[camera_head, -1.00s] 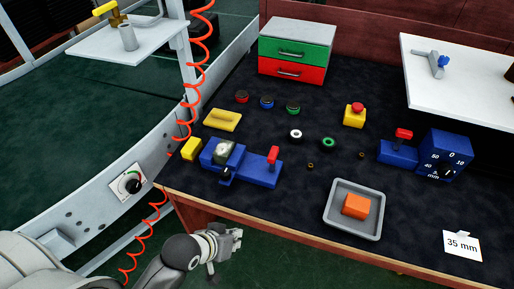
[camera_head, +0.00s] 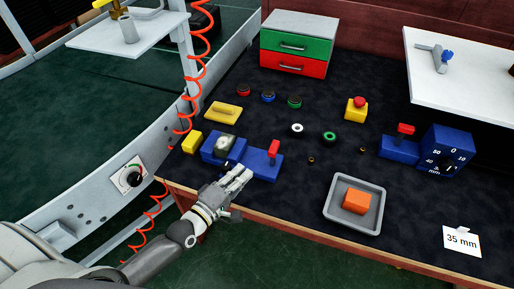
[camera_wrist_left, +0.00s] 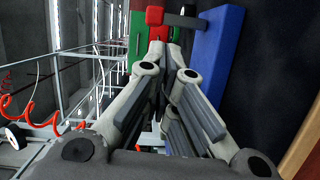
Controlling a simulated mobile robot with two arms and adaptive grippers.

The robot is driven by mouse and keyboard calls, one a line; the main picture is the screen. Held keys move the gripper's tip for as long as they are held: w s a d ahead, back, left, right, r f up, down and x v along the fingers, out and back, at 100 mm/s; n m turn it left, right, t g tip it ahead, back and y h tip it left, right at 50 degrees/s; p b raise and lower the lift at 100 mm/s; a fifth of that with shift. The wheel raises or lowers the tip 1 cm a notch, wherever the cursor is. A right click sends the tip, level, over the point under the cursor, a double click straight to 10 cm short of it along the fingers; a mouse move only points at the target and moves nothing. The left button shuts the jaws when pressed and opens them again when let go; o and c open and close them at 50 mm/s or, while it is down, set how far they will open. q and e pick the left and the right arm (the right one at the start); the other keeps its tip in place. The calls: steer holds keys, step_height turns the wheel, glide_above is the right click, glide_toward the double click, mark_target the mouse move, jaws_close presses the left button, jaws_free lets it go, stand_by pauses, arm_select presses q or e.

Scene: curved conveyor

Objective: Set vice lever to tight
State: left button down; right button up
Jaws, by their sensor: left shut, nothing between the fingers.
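A blue vice-like device (camera_head: 222,148) with a grey and dark round part on top stands near the table's front left. Beside it is a blue block (camera_head: 262,165) with an upright red lever (camera_head: 275,148). My left gripper (camera_head: 243,173) is shut and empty, just in front of this block and below the lever. I cannot tell whether it touches the block. In the left wrist view the shut fingers (camera_wrist_left: 166,52) point toward a red lever tip (camera_wrist_left: 155,15), with a blue block (camera_wrist_left: 214,62) at their right. My right gripper is not in view.
A grey tray (camera_head: 334,222) with an orange block (camera_head: 356,201) lies to the right. A second red lever (camera_head: 405,129) stands on a blue base beside a blue dial box (camera_head: 446,150). A yellow block (camera_head: 192,141) is at the left. Several buttons lie behind.

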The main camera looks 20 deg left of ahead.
mark_target(273, 155)
arm_select(q)
steer(key=shift+w+a+r+n+t, duration=0.15)
steer(key=shift+a+n+t, duration=0.05)
steer(key=shift+a+n, duration=0.15)
steer(key=shift+w+a+r+n+t, duration=0.1)
steer(key=shift+a+r+n+t, duration=0.1)
steer(key=shift+a+n, duration=0.1)
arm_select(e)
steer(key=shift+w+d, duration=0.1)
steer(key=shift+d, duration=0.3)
arm_select(q)
steer(key=p+x, duration=0.1)
steer(key=x, duration=0.9)
steer(key=shift+f, duration=0.15)
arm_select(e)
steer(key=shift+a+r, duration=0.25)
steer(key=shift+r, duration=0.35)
arm_select(q)
steer(key=shift+r+m+p, duration=0.2)
steer(key=shift+m+p, duration=0.05)
steer(key=shift+p, duration=0.2)
steer(key=shift+d, duration=0.2)
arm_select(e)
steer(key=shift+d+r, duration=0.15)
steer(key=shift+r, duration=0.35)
